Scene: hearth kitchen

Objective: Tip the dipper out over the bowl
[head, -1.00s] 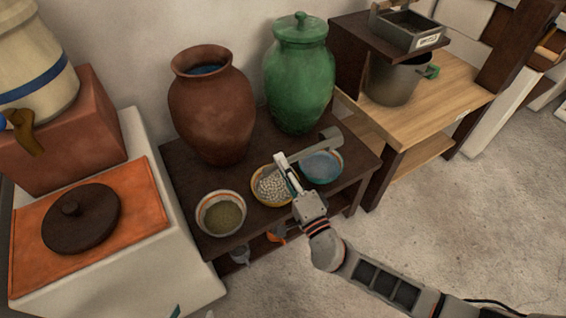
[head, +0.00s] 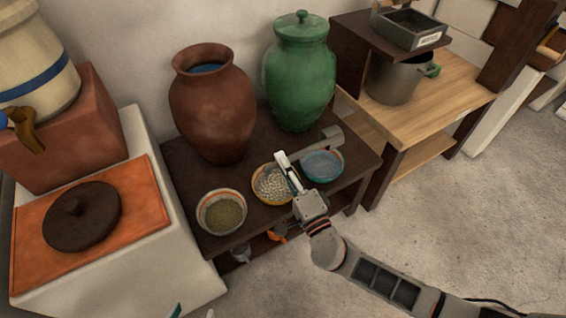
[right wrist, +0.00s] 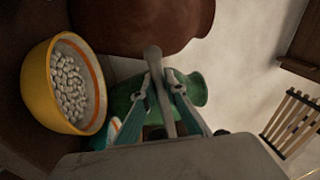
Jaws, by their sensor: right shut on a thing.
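My right gripper (head: 284,163) is shut on the grey dipper (head: 322,145). The dipper's long handle slants up to the right, and its broader end is behind the blue bowl (head: 323,166); I cannot tell what it holds. In the right wrist view the handle (right wrist: 155,70) stands between the fingers (right wrist: 160,95). A yellow bowl of white beans (head: 270,186) is just under and beside the gripper; it also shows in the wrist view (right wrist: 33,85). A pale bowl of green grains (head: 221,212) is at the left. Only tips of my left gripper (head: 192,313) show at the bottom edge.
A brown jar (head: 212,110) with blue inside and a green lidded jar (head: 298,85) stand behind the bowls on the dark table (head: 183,165). A wooden bench (head: 440,95) with a metal pot (head: 393,82) is at the right. The floor in front is clear.

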